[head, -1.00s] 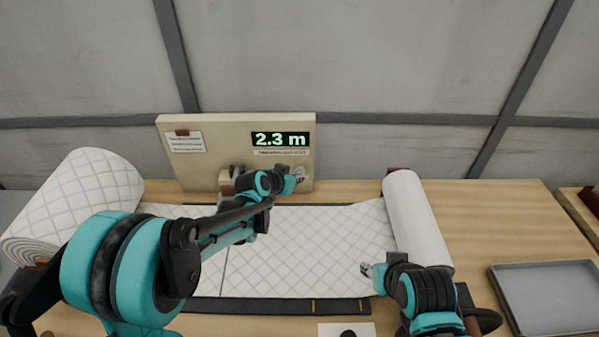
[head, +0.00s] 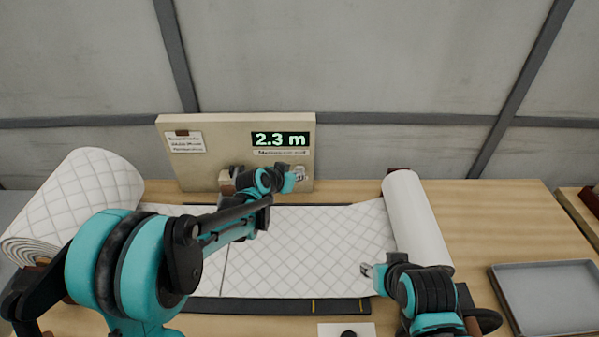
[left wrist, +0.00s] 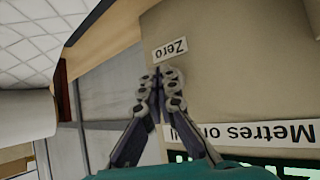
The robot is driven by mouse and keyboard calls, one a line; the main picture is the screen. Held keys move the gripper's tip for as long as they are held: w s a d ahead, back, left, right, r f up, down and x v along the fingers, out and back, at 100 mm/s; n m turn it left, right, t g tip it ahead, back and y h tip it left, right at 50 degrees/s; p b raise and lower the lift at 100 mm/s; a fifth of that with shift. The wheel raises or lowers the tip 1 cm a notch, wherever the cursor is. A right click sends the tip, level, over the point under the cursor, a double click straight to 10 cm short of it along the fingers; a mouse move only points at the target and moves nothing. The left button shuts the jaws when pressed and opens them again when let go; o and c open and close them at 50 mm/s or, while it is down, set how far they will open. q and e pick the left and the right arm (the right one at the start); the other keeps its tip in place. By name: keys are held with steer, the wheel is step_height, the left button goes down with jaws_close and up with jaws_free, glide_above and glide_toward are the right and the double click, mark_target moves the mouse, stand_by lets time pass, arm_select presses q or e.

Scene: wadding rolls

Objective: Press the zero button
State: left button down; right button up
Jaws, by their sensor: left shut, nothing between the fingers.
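A beige panel (head: 215,155) stands upright at the back of the table with a lit display (head: 280,139) reading 2.3 m. In the left wrist view, a white label (left wrist: 170,49) on the panel (left wrist: 235,65) reads "Zero", upside down. My left gripper (head: 302,173) is at the panel's lower right front. In the left wrist view its closed, empty fingertips (left wrist: 160,72) lie just beside the label. No button shows there; the fingers may hide it. I cannot tell whether they touch the panel. My right gripper (head: 367,270) is over the quilted sheet; its jaw state is unclear.
Quilted wadding (head: 320,240) runs across the table between a large roll (head: 80,195) at left and a white roll (head: 415,220) at right. A grey tray (head: 545,300) lies at far right.

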arm_select(q)
steer(key=shift+w, duration=0.2)
steer(key=shift+s, duration=0.15)
stand_by(0.3)
steer(key=shift+s, duration=0.8)
steer(key=shift+s, duration=0.1)
steer(key=s, duration=0.4)
steer(key=shift+s, duration=0.4)
steer(key=shift+r, duration=0.1)
